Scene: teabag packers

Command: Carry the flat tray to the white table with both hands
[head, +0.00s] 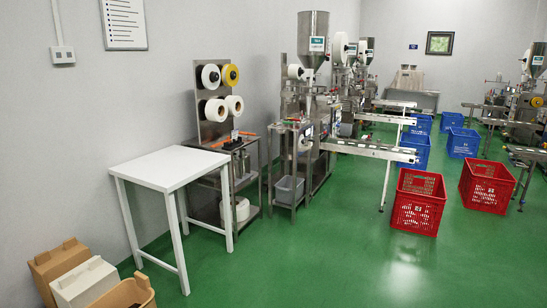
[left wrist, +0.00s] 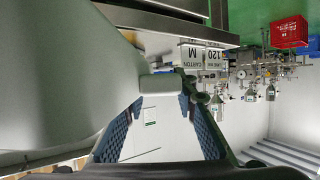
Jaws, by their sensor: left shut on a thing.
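The white table (head: 170,166) stands at the left of the head view against the grey wall, and its top is bare. My left gripper (left wrist: 164,92) shows only in the left wrist view. Its two blue padded fingers close on a short pale bar (left wrist: 157,83), which I take for part of the flat tray. The tray's full outline cannot be made out. Neither gripper shows in the head view, and my right gripper is in neither view.
Brown and white boxes (head: 85,283) stand at the lower left, near the table. A steel machine with spools (head: 218,88) stands right behind the table. Red crates (head: 419,205) and blue crates lie farther right. Green floor (head: 300,265) is clear in front.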

